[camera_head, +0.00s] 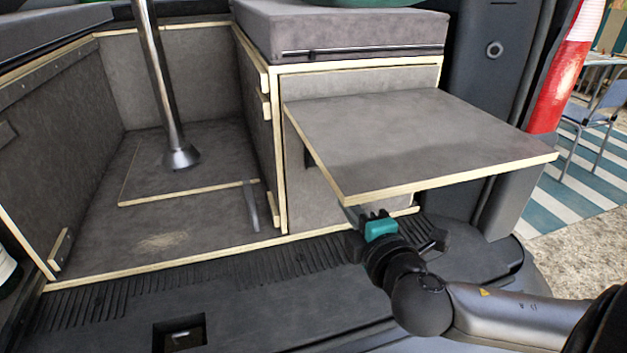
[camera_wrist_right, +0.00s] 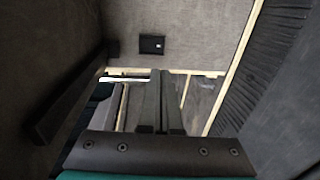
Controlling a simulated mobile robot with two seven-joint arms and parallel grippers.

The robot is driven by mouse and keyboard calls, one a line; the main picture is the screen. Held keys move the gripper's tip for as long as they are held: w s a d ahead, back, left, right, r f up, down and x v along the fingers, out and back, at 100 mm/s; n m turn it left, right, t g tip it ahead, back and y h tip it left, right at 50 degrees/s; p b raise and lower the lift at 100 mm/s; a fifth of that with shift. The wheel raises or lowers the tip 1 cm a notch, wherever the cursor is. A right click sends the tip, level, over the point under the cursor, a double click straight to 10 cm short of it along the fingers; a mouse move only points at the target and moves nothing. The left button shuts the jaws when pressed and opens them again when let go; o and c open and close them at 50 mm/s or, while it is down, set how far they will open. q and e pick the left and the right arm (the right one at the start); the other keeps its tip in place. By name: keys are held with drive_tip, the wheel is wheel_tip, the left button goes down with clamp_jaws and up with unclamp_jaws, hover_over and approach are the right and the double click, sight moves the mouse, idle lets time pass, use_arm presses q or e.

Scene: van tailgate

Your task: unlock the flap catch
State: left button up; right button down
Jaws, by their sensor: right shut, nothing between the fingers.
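The grey flap (camera_head: 420,135) with pale wooden edges stands out level from the front of the seat box. My right gripper (camera_head: 352,212) is below the flap's near edge, its fingertips partly hidden by it. In the right wrist view my gripper (camera_wrist_right: 158,76) is shut, with nothing between the fingers. A small black fitting with a light mark, which looks like the catch (camera_wrist_right: 152,44), sits on a grey panel beyond the fingertips, apart from them. I cannot tell whether it is locked. The catch is hidden in the head view. My left gripper is not in view.
A dark bar (camera_wrist_right: 70,95) stands out on the left in the right wrist view. The seat box (camera_head: 350,78) carries a grey cushion (camera_head: 345,30). A metal table post (camera_head: 165,90) stands in the left bay. The van floor (camera_head: 260,295) in front is clear.

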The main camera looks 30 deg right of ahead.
drive_tip(key=shift+w, duration=0.1)
drive_tip(key=b, duration=0.2)
approach(316, 164)
drive_tip(key=b+x, duration=0.2)
drive_tip(key=x, duration=0.3)
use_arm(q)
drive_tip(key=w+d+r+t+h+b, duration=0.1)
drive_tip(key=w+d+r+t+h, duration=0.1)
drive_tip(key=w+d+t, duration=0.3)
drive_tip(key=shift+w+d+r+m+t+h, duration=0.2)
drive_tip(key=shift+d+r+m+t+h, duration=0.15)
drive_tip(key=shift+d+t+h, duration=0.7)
use_arm(e)
drive_tip(key=shift+x, duration=0.9)
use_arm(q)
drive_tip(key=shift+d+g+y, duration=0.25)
